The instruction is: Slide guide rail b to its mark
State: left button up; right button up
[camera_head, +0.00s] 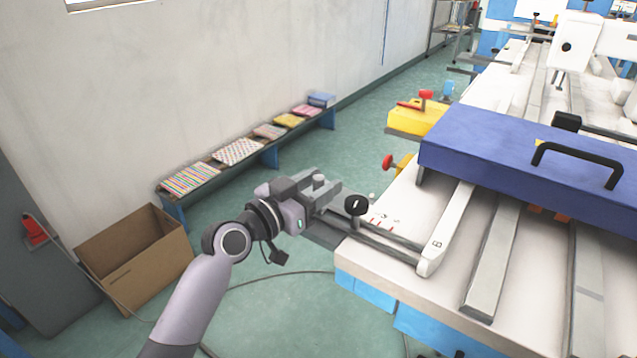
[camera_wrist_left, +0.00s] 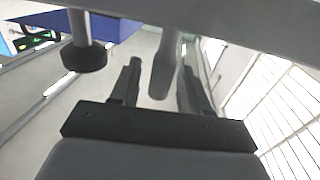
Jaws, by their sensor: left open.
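Guide rail b (camera_head: 446,228) is a pale bar marked "B". It lies on the near left part of the white machine table, with its far end under the blue cover. Red tick marks (camera_head: 378,222) show on the table left of it. A black round knob (camera_head: 356,205) stands at the table's left edge; a dark knob (camera_wrist_left: 85,56) shows left of the fingers in the left wrist view. My left gripper (camera_head: 332,192) is open beside the knob. In the wrist view its fingers (camera_wrist_left: 158,84) stand either side of a grey rounded bar, contact unclear. My right gripper is not in view.
The blue cover (camera_head: 500,150) with a black handle spans the table. A yellow block (camera_head: 418,117) with a red lever sits at the table's left edge. A bench (camera_head: 275,155) with folded cloths and an open cardboard box (camera_head: 130,255) stand left. Floor between is mostly clear.

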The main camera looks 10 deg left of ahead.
pick_arm(q)
grip_shut()
jog(key=shift+w+a+f+b, duration=0.15)
jog(key=shift+w+a+b, duration=0.1)
jog(key=shift+a+b, duration=0.2)
jog(key=shift+w+a+b, duration=0.25)
jog(key=shift+a+b, duration=0.1)
jog(key=shift+a, duration=0.15)
jog(key=shift+w+a+b, duration=0.2)
jog(key=shift+a+b, duration=0.1)
jog(key=shift+a, duration=0.2)
jog(key=shift+w+a, duration=0.15)
jog(key=shift+a, duration=0.3)
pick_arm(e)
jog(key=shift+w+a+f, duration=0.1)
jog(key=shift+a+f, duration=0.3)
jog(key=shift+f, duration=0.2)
pick_arm(q)
grip_release()
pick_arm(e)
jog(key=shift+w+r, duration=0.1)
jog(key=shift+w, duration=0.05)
